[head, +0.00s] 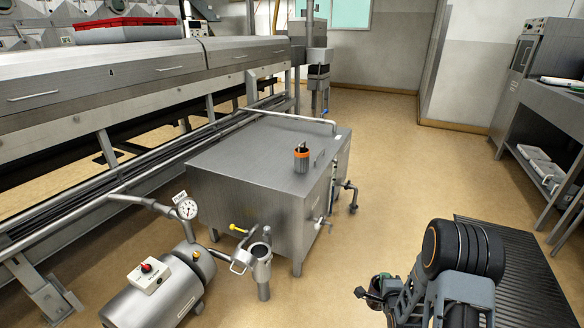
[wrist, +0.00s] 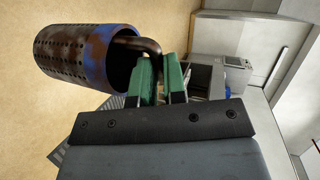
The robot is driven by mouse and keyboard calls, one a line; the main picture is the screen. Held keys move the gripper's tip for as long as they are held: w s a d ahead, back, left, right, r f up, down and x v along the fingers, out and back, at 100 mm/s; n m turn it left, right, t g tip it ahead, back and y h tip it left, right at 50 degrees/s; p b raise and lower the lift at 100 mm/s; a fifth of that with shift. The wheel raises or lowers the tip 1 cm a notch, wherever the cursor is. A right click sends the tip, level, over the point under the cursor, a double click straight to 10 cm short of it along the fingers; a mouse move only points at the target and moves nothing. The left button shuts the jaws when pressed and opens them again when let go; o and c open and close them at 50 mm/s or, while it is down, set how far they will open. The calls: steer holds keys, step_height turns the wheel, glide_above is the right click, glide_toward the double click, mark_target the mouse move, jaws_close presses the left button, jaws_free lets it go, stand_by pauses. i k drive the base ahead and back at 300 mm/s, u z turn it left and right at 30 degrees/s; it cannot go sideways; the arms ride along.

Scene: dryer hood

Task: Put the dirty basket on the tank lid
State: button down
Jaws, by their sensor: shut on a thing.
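The dirty basket (wrist: 85,55) is a perforated metal cylinder with brown stains and a blue band at its rim. In the wrist view it lies sideways at the upper left, its open end toward my gripper (wrist: 160,75). The green fingers are shut on its dark bent handle (wrist: 140,44). The tank lid (head: 245,150) is the broad, flat steel top of the box-shaped tank in the middle of the head view. My arm is at the lower right of the head view, apart from the tank; the basket cannot be made out there.
An open steel strainer housing (head: 261,262), a pump (head: 160,290) and a gauge (head: 187,208) stand in front. A bench (head: 560,115) is at right. Open floor lies between.

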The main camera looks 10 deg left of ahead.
mark_target(269, 175)
steer(key=u, duration=0.35)
steer(key=i, duration=0.75)
steer(key=u, duration=0.6)
